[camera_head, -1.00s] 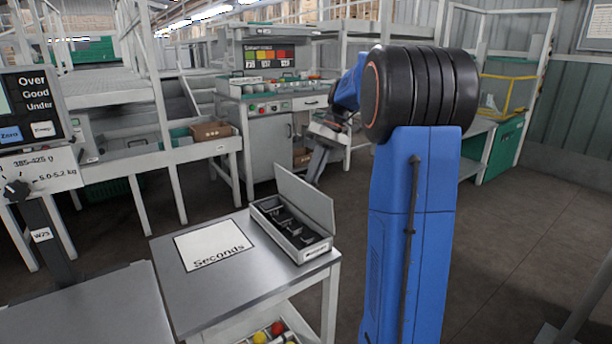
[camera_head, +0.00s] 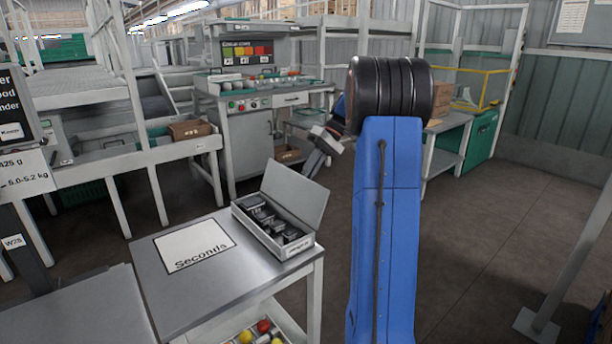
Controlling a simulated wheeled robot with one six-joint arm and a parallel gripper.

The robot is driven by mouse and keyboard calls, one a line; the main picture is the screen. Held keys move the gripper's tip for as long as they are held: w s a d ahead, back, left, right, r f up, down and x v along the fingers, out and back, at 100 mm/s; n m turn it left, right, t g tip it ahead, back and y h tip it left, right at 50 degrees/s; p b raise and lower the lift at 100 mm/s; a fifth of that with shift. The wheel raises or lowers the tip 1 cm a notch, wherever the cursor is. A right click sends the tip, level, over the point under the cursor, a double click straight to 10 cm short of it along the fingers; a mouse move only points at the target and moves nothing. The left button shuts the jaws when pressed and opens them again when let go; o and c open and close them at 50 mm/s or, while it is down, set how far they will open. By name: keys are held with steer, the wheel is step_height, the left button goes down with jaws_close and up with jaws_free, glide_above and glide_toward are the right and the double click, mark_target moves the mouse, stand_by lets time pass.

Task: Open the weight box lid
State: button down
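The weight box (camera_head: 272,237) is a narrow grey box on the right part of the steel table, beside the "Seconds" sheet. Its lid (camera_head: 296,197) is open, raised along the far right side and leaning back. Several dark weights (camera_head: 268,217) show inside in a row. My gripper (camera_head: 312,172) is beyond the box and lid, up and to the right in the picture, apart from the lid. It is small and partly behind my blue arm, so its fingers cannot be read as open or shut.
The white "Seconds" sheet (camera_head: 196,244) lies flat on the steel table (camera_head: 180,298). Red and yellow tomatoes sit on the shelf below. A control bench (camera_head: 245,130) stands behind, with a cardboard box (camera_head: 190,129) to its left. The floor at right is open, with a grey post (camera_head: 575,262).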

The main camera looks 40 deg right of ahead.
steer(key=c, duration=1.9)
jaws_free()
steer(key=v, duration=1.2)
steer(key=shift+w, duration=0.1)
